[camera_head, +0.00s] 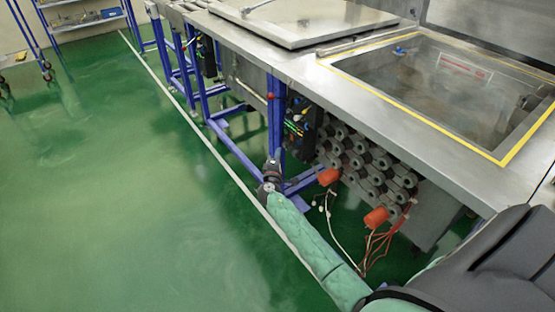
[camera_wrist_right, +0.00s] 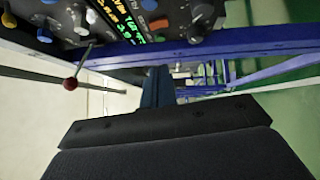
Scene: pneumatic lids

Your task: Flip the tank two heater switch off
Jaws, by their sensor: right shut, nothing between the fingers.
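A black control panel (camera_head: 298,122) with lit displays and small knobs is mounted under the tank bench, by a blue leg. In the right wrist view the panel (camera_wrist_right: 135,20) fills the upper left, with green and orange digits and blue, white, orange and dark knobs. I cannot tell which control is the tank two heater switch. A thin metal lever with a dark red ball tip (camera_wrist_right: 70,84) projects below the panel. My right gripper (camera_head: 272,164) is shut and empty, just below and left of the panel in the head view, apart from it. My left gripper is not in view.
The steel bench holds a yellow-edged glass-topped tank (camera_head: 425,85) and a closed steel lid (camera_head: 300,20). Blue frame legs (camera_head: 235,150) stand below. Grey cylinders (camera_head: 370,165), orange parts (camera_head: 376,217) and loose wires lie near my right arm. Green floor (camera_head: 120,200) is clear at left.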

